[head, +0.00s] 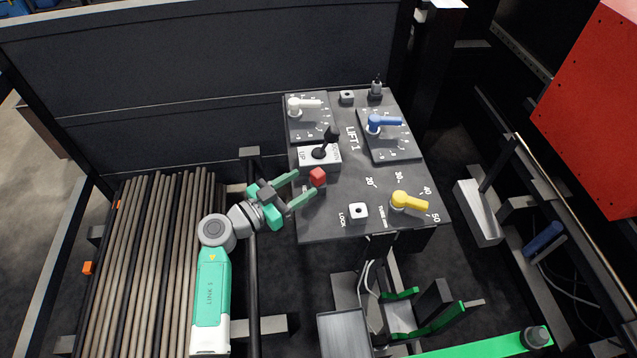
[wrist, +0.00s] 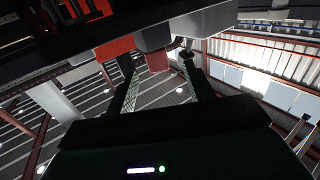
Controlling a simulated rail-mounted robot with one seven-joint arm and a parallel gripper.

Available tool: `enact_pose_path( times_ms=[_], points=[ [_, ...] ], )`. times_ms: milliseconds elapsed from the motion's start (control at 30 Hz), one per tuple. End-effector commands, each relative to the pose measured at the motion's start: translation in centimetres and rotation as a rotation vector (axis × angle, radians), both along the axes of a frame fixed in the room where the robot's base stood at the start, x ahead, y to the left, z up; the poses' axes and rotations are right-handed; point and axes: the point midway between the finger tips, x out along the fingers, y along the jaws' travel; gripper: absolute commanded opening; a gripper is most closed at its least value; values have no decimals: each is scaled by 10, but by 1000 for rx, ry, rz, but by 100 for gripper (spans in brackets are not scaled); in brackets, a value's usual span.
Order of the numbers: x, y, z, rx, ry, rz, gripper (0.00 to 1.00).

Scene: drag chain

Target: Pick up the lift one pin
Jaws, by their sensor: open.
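The LIFT 1 panel (head: 335,215) stands in the middle of the head view. A dark upright pin-like piece (head: 376,86) sits in a dark holder at its far edge; I take it for the lift one pin, but cannot be sure. A red block (head: 317,177) is at the panel's left side. My gripper (head: 307,186) is open beside that block, its fingers pointing right towards it. In the wrist view my open gripper (wrist: 158,82) has a red block (wrist: 157,60) beyond and between its fingertips. Whether the fingers touch it is unclear.
Light blocks with holes sit near LOCK (head: 358,211) and at the far edge (head: 347,97). Rods (head: 150,260) lie at left.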

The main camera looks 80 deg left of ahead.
Motion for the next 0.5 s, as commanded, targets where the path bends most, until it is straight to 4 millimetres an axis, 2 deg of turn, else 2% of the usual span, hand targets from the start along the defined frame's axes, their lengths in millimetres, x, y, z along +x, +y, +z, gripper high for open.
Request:
enact_pose_path(
  times_ms=[133, 300, 500],
  points=[
    [17, 8, 2, 0, -1, -2, 53],
    [28, 12, 1, 0, 1, -3, 53],
    [60, 26, -2, 0, 1, -3, 53]
  ],
)
